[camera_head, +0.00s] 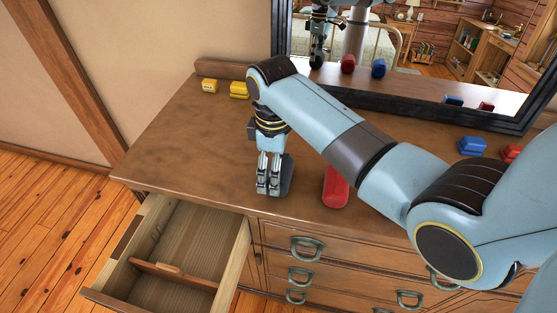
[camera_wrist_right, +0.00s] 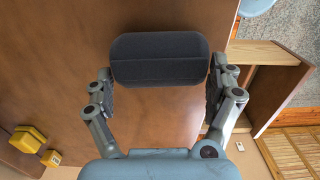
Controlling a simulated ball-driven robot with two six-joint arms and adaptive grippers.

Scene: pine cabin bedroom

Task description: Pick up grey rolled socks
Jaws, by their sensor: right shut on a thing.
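The grey rolled socks (camera_head: 287,176) are a dark grey bundle over the dresser top, near its front edge. In the head view my right gripper (camera_head: 268,188) points down and partly hides them. In the right wrist view the socks (camera_wrist_right: 160,58) lie crosswise between the two fingers of the right gripper (camera_wrist_right: 162,76), with a finger at each end. The gripper is shut on them. I cannot tell whether they touch the dresser top. My left gripper is not in view.
The dresser top (camera_head: 190,145) is bare to the left. A red bundle (camera_head: 335,188) lies right of the gripper, partly behind my arm. Yellow items (camera_head: 239,89) stand at the back, blue (camera_head: 471,146) and red (camera_head: 511,152) ones at right. An open, divided drawer (camera_head: 188,246) juts out below; a mirror stands behind.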

